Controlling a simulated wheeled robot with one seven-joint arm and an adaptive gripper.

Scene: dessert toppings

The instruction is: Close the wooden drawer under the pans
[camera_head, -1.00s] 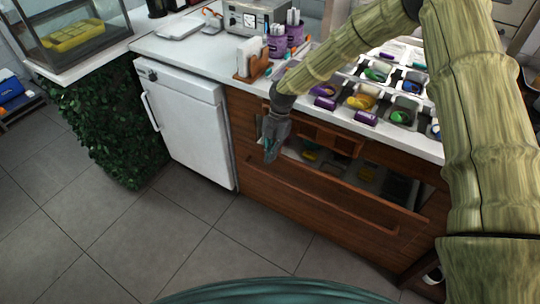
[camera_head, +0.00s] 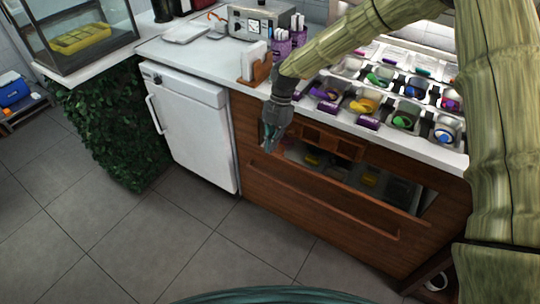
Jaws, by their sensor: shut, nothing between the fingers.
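The wooden drawer (camera_head: 320,206) is under the counter that holds the topping pans (camera_head: 365,104). Its long front has a slot-like handle groove. A dark gap with containers (camera_head: 312,159) inside shows above the front's top edge, so the drawer stands partly open. My gripper (camera_head: 268,146) is shut and empty. It points down at the left end of the drawer's top edge, close to the wooden panel. I cannot tell whether the fingertips touch the drawer front.
A white fridge (camera_head: 190,125) stands left of the drawer. A wooden napkin holder (camera_head: 256,68) and purple cups (camera_head: 281,43) are on the counter (camera_head: 200,57) above. Open tiled floor (camera_head: 130,245) lies in front. My arm covers the right side of the view.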

